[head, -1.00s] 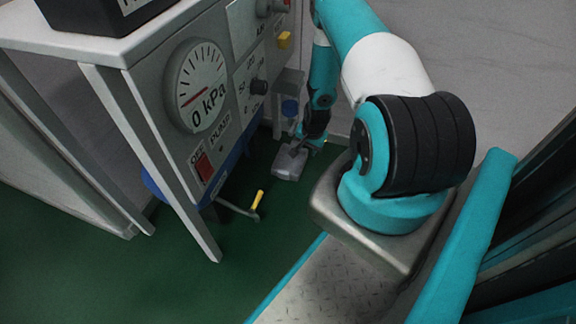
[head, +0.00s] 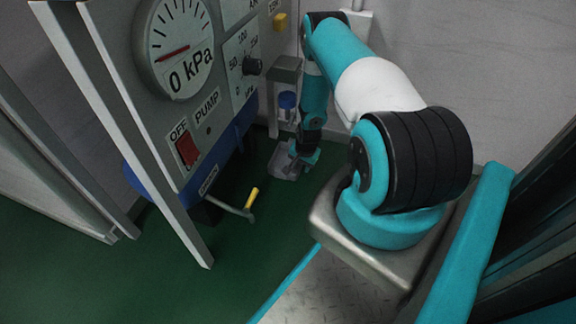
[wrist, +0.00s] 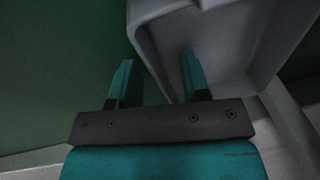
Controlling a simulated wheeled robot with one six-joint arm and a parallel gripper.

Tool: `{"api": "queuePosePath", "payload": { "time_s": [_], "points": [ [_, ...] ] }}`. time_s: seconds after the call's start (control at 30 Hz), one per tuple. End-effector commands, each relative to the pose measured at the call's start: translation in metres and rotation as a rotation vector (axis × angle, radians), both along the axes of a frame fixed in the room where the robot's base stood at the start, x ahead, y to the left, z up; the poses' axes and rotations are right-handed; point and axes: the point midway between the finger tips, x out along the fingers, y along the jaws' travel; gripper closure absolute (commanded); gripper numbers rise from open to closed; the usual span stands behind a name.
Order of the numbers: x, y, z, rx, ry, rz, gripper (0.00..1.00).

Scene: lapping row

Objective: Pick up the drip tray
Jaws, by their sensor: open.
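The drip tray (head: 286,166) is a grey, shallow, open box on the green floor, below the blue-capped fitting at the end of the machine. It also fills the upper right of the wrist view (wrist: 228,52). My gripper (head: 303,160) is low beside the tray and partly covers it in the head view. In the wrist view my gripper (wrist: 156,80) is open, with one finger over the green floor outside the tray and the other over the tray's inside. The tray's near wall lies between the fingers. I cannot tell whether either finger touches it.
The machine panel with a pressure gauge (head: 178,45) and a red switch (head: 187,151) stands left of my arm. A yellow-handled lever (head: 251,198) sticks out below it. A grey wall is behind. The green floor (head: 150,275) at the front left is clear.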

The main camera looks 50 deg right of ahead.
Motion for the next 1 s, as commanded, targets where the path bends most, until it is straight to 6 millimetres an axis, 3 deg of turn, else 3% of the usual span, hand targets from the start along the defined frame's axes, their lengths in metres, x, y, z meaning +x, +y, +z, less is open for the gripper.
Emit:
{"api": "queuePosePath", "payload": {
  "time_s": [0.17, 0.3, 0.37, 0.77, 1.0],
  "points": [
    [0.0, 0.0, 0.001, 0.0, 0.0, 0.0, 0.57],
    [0.0, 0.0, 0.002, 0.0, 0.0, 0.0, 0.9],
    [0.0, 0.0, 0.001, 0.0, 0.0, 0.0, 1.0],
    [0.0, 0.0, 0.003, 0.001, 0.0, 0.0, 1.0],
    [0.0, 0.0, 0.019, 0.0, 0.0, 0.0, 1.0]
  ]
}}
